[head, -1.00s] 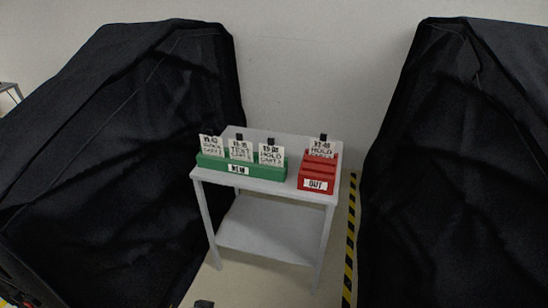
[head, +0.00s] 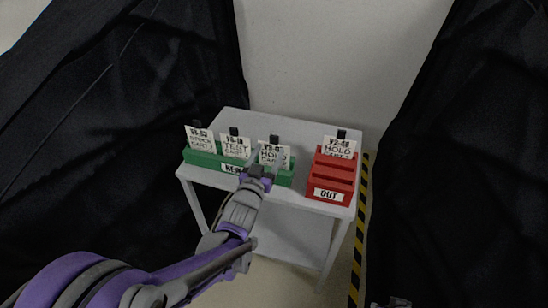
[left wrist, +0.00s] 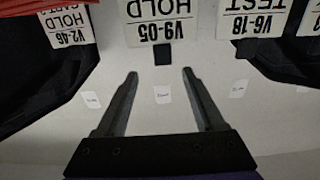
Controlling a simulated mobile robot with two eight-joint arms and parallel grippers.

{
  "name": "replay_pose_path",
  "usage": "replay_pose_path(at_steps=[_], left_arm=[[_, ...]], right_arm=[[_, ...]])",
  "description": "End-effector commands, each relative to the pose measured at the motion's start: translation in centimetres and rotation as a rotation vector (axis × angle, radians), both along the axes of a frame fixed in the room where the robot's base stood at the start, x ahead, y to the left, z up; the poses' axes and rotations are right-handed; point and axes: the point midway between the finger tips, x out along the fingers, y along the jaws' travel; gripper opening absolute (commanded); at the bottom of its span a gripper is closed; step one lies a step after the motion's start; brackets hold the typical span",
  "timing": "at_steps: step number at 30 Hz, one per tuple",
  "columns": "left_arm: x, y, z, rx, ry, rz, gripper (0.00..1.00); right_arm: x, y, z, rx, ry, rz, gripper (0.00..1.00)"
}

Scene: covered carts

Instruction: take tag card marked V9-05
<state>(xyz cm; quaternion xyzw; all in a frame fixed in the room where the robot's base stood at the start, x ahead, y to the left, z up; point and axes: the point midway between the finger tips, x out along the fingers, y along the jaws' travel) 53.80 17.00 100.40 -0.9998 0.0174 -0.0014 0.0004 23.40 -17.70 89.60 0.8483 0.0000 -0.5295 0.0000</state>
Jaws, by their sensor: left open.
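The tag card marked V9-05 (head: 269,154) is a white card with a black clip at its top, reading HOLD. It stands at the right end of the green NEW rack (head: 207,160), partly hidden by my left gripper. In the left wrist view the V9-05 card (left wrist: 158,28) appears upside down, ahead of the fingers. My left gripper (head: 270,165) is open in front of this card; its fingers (left wrist: 160,76) are apart with nothing between them, and the card's black clip (left wrist: 163,53) lies just beyond. A grey part at the bottom edge may be my right gripper (head: 392,302).
Other cards in the green rack are V6-18 TEST (head: 235,146) and a leftmost card (head: 200,140). A red OUT rack (head: 330,180) holds card V2-46 (head: 338,148). Both racks stand on a grey cart (head: 300,133). Black covers (head: 130,110) hang on both sides.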

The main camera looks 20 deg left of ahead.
Motion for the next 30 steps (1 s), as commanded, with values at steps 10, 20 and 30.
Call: replay_pose_path(at_steps=[10,20,30], left_arm=[[3.6,0.1,0.0,-0.001,0.001,0.001,0.7],[7.3,0.2,0.0,0.0,0.001,0.001,0.7],[7.3,0.2,-0.1,0.0,0.002,0.001,0.47]], right_arm=[[0.1,0.0,0.6,0.0,-0.003,0.0,0.24],[0.3,0.0,1.2,0.0,-0.006,0.0,0.24],[0.3,0.0,1.2,0.0,-0.006,0.0,0.24]])
